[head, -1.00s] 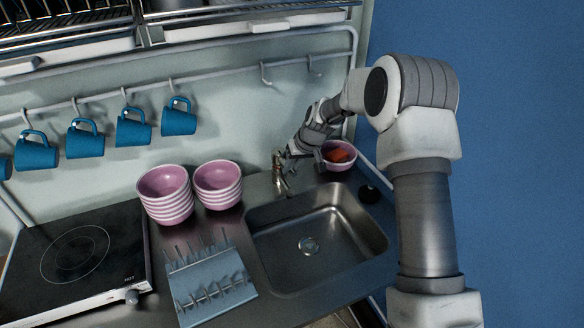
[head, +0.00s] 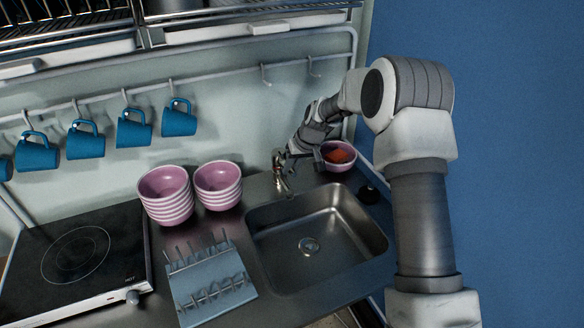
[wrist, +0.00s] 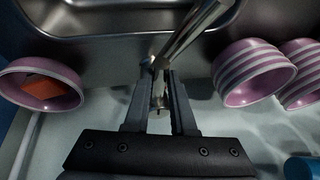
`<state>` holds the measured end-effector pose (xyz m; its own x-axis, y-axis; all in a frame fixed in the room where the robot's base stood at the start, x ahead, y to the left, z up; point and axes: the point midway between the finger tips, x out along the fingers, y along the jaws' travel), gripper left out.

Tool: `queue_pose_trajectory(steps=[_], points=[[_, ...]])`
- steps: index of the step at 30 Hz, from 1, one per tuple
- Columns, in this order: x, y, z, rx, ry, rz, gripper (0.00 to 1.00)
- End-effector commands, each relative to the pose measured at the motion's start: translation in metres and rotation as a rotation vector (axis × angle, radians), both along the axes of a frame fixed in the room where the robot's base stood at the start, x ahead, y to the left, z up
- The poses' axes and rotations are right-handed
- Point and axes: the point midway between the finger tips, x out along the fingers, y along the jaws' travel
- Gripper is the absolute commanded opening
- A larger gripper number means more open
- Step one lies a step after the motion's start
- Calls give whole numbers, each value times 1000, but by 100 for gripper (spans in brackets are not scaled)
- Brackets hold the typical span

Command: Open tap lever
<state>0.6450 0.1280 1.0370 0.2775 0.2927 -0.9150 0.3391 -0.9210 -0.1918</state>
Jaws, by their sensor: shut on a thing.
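The metal tap (head: 279,172) stands at the back edge of the sink. In the wrist view its spout (wrist: 196,32) reaches out over the sink basin. My gripper (head: 287,155) is at the top of the tap. In the wrist view my gripper (wrist: 160,78) has its two dark fingers on either side of the small tap lever (wrist: 158,98), shut on it. The lever is partly hidden between the fingers. I cannot tell whether water runs.
A pink bowl with an orange-red thing inside (head: 338,156) sits right of the tap. Two stacks of striped pink bowls (head: 165,194) (head: 218,186) stand left of it. The sink basin (head: 318,240) is empty. Blue mugs (head: 134,128) hang on the wall. A blue rack (head: 210,280) lies beside the sink.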

Motion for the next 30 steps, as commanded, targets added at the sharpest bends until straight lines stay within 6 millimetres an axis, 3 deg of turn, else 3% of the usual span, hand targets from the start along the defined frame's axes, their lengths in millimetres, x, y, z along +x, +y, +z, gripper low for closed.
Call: queue_pose_trajectory(steps=[6, 21, 22, 24, 27, 30], points=[[4, 2, 12, -40, 91, 3, 0], [5, 2, 13, -61, 141, 1, 0], [5, 2, 13, -61, 141, 1, 27], [5, 2, 13, -61, 141, 1, 40], [5, 2, 13, -60, 141, 0, 54], [5, 2, 13, -60, 141, 0, 54]])
